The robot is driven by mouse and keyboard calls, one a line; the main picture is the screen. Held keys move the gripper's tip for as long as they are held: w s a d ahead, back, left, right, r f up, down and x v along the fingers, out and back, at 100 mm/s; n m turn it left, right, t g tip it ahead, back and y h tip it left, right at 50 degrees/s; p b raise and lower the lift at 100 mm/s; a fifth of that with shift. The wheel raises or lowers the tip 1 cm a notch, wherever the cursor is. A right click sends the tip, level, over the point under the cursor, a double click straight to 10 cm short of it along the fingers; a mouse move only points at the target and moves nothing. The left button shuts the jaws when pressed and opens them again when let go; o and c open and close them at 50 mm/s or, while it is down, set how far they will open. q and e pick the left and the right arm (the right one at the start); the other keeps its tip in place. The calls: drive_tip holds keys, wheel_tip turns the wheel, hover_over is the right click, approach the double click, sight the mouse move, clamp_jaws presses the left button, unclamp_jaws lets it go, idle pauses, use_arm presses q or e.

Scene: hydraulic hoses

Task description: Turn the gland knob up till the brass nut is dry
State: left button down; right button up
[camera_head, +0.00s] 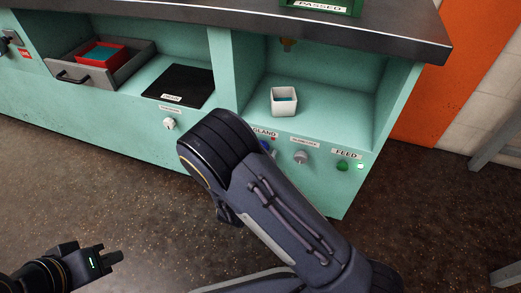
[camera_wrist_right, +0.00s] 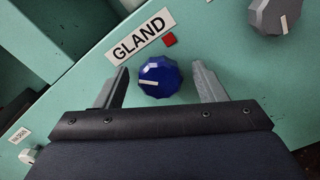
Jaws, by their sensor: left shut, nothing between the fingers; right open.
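In the head view only a sliver of the knob (camera_head: 265,145) shows past my right arm. My right gripper (camera_wrist_right: 160,68) is open, with one finger on each side of the knob and visible gaps between. A small brass-coloured fitting (camera_head: 287,44), apparently the nut, hangs under the worktop above a white cup (camera_head: 284,107). Whether it is wet is too small to tell. My left gripper (camera_head: 108,258) is shut and empty, low over the floor.
A grey knob (camera_head: 300,157) and a green FEED knob (camera_head: 343,165) are to the right. A white knob (camera_head: 169,123), a black plate (camera_head: 180,85) and a drawer with a red box (camera_head: 102,55) are left.

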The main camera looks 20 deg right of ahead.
drive_tip(key=p+v, duration=0.2)
drive_tip(key=v, duration=0.5)
drive_tip(key=shift+s+a, duration=0.25)
drive_tip(key=shift+s, duration=0.05)
